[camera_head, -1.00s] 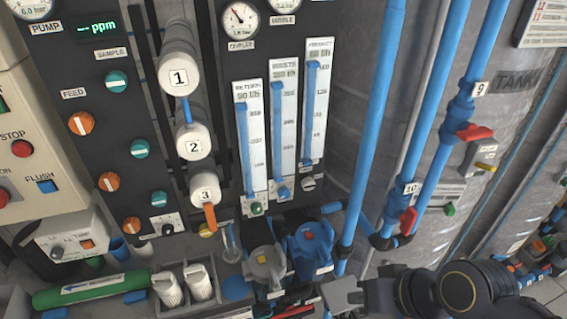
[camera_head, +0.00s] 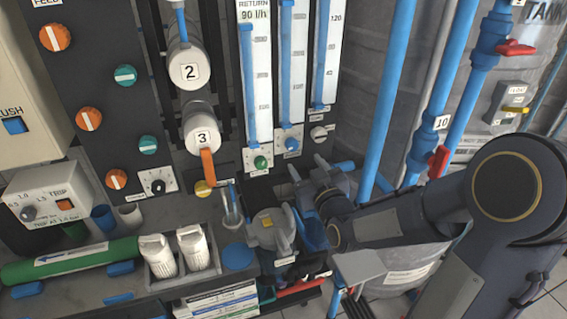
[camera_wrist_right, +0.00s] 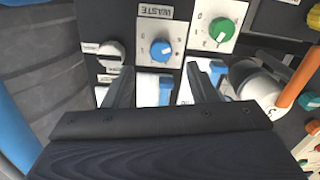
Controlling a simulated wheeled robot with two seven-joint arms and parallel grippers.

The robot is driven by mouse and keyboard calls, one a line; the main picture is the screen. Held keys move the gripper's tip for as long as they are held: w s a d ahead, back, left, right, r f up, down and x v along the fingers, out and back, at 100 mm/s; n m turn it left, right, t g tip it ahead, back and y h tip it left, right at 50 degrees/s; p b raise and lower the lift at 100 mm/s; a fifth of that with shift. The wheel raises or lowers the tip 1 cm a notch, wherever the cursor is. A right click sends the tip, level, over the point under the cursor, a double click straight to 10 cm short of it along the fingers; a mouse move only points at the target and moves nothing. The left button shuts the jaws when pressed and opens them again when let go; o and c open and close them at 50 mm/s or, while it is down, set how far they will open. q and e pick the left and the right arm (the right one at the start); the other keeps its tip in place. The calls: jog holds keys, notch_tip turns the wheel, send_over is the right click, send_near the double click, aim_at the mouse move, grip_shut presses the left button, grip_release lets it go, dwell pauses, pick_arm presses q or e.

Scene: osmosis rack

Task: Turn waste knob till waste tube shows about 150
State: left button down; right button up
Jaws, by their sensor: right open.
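The waste knob (camera_head: 291,143) is a small blue dial on a white plate below the middle flow tube. In the right wrist view the waste knob (camera_wrist_right: 161,50) appears under an upside-down WASTE label. The waste tube (camera_head: 292,70) is a white scale with a blue column. Its header is cut off at the top, so its number cannot be read. My right gripper (camera_head: 308,168) is open and empty just below and in front of the knob, apart from it. In the wrist view its two fingers (camera_wrist_right: 161,85) straddle the line to the knob. My left gripper is out of view.
The green return knob (camera_head: 260,162) and the white product knob (camera_head: 318,133) flank the waste knob closely. A grey pump (camera_head: 270,230) stands below. Blue vertical pipes (camera_head: 388,100) with red valve handles (camera_head: 438,160) rise at the right, near my right arm.

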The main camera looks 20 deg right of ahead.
aim_at(293, 148)
jog(key=w+p, duration=0.1)
jog(key=w, duration=0.7)
jog(key=shift+d, duration=0.15)
jog(key=c, duration=1)
jog(key=shift+o, duration=0.2)
jog(key=shift+f+m+b, duration=0.2)
jog(key=shift+m+b, duration=0.1)
jog(key=shift+b, duration=0.35)
jog(key=m+b, duration=0.5)
jog(key=b, duration=0.3)
jog(key=shift+m+b, duration=0.3)
jog(key=shift+m, duration=0.1)
jog(key=shift+r+m+b, duration=0.15)
jog(key=shift+m+b, duration=0.95)
jog(key=shift+b, duration=0.1)
jog(key=o, duration=1)
jog(key=shift+c, duration=0.2)
